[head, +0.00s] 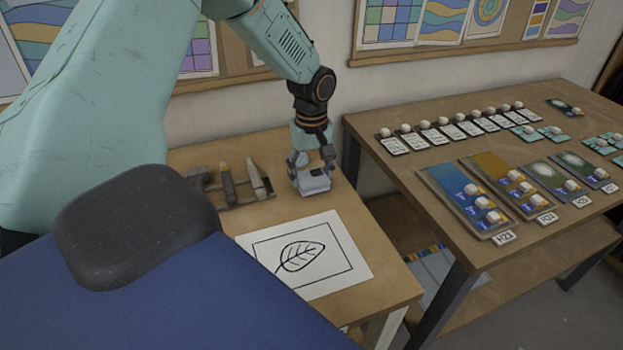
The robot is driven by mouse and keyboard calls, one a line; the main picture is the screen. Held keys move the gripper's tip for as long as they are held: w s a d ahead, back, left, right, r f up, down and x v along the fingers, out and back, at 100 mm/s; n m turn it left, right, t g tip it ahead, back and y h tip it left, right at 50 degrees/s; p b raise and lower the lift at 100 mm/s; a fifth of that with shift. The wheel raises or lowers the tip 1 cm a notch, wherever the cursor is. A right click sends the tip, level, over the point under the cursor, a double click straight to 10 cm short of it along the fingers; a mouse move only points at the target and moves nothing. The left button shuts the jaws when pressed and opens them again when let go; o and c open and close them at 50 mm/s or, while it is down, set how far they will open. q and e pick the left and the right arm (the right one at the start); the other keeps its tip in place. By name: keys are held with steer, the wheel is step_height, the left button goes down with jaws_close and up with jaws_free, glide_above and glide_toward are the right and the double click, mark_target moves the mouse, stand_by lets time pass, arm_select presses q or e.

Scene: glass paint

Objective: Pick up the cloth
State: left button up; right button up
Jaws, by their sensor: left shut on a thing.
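The cloth (316,185) looks like a small pale grey, block-shaped folded pad with a dark patch on top. It is at the back right part of the small wooden table (375,268). My left gripper (312,170) comes down from above, with its fingers on either side of the cloth, and is shut on it. The cloth is at or very near the table top; I cannot tell if it is lifted. The fingers hide part of it. My right gripper is not in view.
A paper with a leaf drawing (335,235) lies in front of the cloth. A rack with several tools (228,188) stands left of it. A larger wooden table (400,178) at right holds colored panels (460,203) and small labelled cards. The wall is behind.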

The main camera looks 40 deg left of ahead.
mark_target(312, 175)
arm_select(q)
steer(key=shift+c, duration=1.1)
steer(key=shift+w+a+f, duration=0.15)
steer(key=shift+w, duration=0.05)
steer(key=shift+w+r, duration=0.1)
steer(key=shift+r, duration=0.1)
step_height(312, 175, up, 10)
steer(key=p, duration=0.1)
steer(key=shift+s, duration=0.2)
steer(key=shift+s, duration=0.1)
steer(key=o, duration=0.5)
steer(key=shift+w+f, duration=0.2)
steer(key=c, duration=0.4)
